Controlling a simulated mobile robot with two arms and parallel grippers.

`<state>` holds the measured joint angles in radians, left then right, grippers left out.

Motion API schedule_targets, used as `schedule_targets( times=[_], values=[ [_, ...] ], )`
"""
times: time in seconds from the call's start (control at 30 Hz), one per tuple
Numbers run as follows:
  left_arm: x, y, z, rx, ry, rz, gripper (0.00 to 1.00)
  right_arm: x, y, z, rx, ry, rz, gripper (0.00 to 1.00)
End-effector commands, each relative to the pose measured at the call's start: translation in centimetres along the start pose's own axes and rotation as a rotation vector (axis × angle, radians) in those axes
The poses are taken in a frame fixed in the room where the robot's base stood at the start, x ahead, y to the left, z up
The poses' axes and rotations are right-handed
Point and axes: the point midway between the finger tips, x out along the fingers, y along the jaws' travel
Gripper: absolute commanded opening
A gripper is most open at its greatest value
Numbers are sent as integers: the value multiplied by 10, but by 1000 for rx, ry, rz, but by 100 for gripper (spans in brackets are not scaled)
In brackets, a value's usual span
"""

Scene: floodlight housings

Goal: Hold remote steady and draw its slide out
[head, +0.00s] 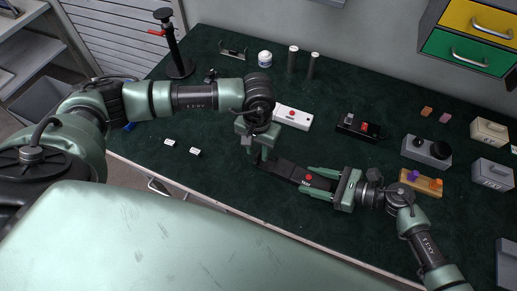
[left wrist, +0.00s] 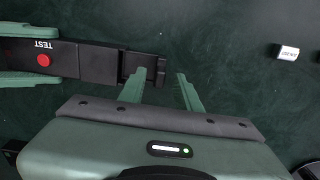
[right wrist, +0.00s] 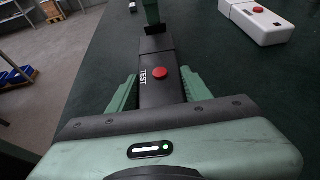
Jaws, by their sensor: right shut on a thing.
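The black remote (head: 288,171) with a red button and the word TEST lies near the bench's front edge. My right gripper (head: 307,180) is shut on its button end, with one finger along each side, as the right wrist view (right wrist: 160,88) shows. The slide (left wrist: 130,68) is a narrower dark piece at the remote's other end. My left gripper (left wrist: 162,72) is open at that end. Whether the near finger touches the slide cannot be told.
A white remote (head: 293,117) with a red button lies just behind. Another black device (head: 357,128) lies to its right. Two small white labelled blocks (head: 170,142) (head: 195,152) lie at left. A wooden block with knobs (head: 421,183) is beside my right wrist.

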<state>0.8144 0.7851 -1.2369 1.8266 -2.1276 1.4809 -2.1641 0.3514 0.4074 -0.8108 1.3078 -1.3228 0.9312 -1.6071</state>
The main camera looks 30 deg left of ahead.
Motion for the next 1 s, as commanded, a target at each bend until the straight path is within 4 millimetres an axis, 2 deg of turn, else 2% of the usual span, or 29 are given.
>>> schedule_targets(
  times=[0.23, 0.33, 0.8, 1.0],
  values=[
    [-1, 0, 0, 0, 0, 1, 33, 0, 1, 0, 0, 0, 1, 4],
    [-10, 0, -1, 0, 2, 1, 33, 1, 1, 0, 0, 0, 1, 4],
    [-100, 0, 0, 1, 3, 1, 33, 1, 1, 0, 0, -1, 1, 4],
    [-118, 0, 0, 1, 2, 1, 33, 1, 1, 0, 1, -1, 2, 4]
  ],
)
